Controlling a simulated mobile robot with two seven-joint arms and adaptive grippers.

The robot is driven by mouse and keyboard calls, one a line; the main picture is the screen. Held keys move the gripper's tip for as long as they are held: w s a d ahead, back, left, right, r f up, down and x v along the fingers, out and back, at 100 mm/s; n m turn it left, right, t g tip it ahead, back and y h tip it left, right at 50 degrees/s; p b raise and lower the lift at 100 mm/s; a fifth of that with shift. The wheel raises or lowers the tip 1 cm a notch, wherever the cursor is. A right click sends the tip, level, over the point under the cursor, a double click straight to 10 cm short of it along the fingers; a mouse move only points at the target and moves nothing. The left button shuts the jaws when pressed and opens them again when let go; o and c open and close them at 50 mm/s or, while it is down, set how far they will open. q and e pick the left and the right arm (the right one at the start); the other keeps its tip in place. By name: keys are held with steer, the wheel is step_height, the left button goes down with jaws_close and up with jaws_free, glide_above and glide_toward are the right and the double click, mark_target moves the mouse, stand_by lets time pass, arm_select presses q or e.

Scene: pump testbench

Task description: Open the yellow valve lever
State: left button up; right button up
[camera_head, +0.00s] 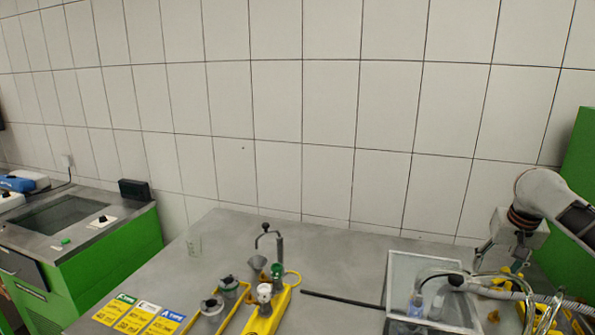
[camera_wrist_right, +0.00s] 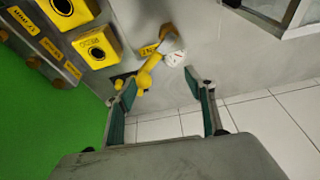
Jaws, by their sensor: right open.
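The lever lies ahead, between the fingertips in the picture and nearer the left one. I cannot tell how far away it is, and no contact is visible. In the head view my right gripper (camera_head: 509,258) points down at the right, over pipes and yellow parts; the lever cannot be made out clearly there. My left gripper is out of view.
In the wrist view, yellow boxes with dark round openings (camera_wrist_right: 97,50) sit left of the lever. In the head view, a clear-walled container (camera_head: 398,272) and a grey hose (camera_head: 500,288) are near the right gripper. Much of the grey table (camera_head: 345,257) is bare.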

step_height(320, 180, up, 6)
stand_by(0.7)
steer(key=shift+d, duration=0.1)
